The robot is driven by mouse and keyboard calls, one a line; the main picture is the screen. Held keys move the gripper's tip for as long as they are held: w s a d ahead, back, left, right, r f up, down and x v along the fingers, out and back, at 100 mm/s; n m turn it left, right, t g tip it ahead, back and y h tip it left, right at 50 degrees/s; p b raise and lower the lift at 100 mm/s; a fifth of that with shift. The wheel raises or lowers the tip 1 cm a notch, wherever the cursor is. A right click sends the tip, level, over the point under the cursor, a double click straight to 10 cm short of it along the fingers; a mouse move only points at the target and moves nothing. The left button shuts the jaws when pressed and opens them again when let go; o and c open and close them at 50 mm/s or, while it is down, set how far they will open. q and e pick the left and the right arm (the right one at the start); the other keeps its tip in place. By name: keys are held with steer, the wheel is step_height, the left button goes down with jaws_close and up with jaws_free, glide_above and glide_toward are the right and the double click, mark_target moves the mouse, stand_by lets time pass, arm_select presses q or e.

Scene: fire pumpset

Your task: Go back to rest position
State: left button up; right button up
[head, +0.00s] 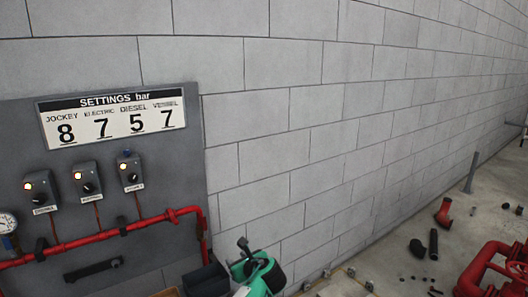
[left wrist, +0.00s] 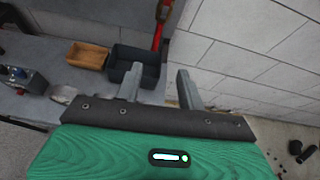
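My left gripper (head: 247,254), green with dark grey fingers, shows at the bottom middle of the head view, in front of the block wall. In the left wrist view its two fingers (left wrist: 158,82) stand apart with nothing between them. The gripper is open and empty. My right gripper is in neither view.
A grey panel (head: 150,190) at left carries a settings sign (head: 113,116), three switch boxes and a red pipe (head: 120,230). A dark bin (left wrist: 135,62) and a wooden tray (left wrist: 88,56) sit below the gripper on a grey surface. Red pipework (head: 495,270) and loose fittings lie on the floor at right.

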arm_select(q)
steer(key=s+a+f+n+g+h, duration=0.2)
steer(key=s+a+f+n, duration=0.35)
steer(key=s, duration=0.55)
steer(key=s+a+f+n+g+h, duration=0.2)
steer(key=s+f+n+g, duration=0.1)
steer(key=s+f+n, duration=0.55)
steer(key=s+a+r+n+g+h, duration=0.1)
steer(key=s+a+n, duration=0.25)
steer(key=s, duration=0.65)
steer(key=s+a+r+n+h, duration=0.15)
steer(key=s+n, duration=0.35)
steer(key=s, duration=0.5)
steer(key=s+a+r+n+g+h, duration=0.1)
steer(key=s+a+r+n, duration=0.2)
steer(key=s, duration=0.7)
step_height(320, 180, down, 35)
steer(key=g+b, duration=0.2)
steer(key=s+a+f+b, duration=0.1)
steer(key=s+a+f, duration=0.2)
steer(key=s+f, duration=1.6)
steer(key=shift+s+f+g+b, duration=0.3)
steer(key=shift+f+g, duration=0.1)
steer(key=shift+f, duration=0.4)
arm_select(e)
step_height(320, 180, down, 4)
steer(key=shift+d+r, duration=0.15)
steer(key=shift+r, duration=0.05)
arm_select(q)
steer(key=shift+n, duration=0.25)
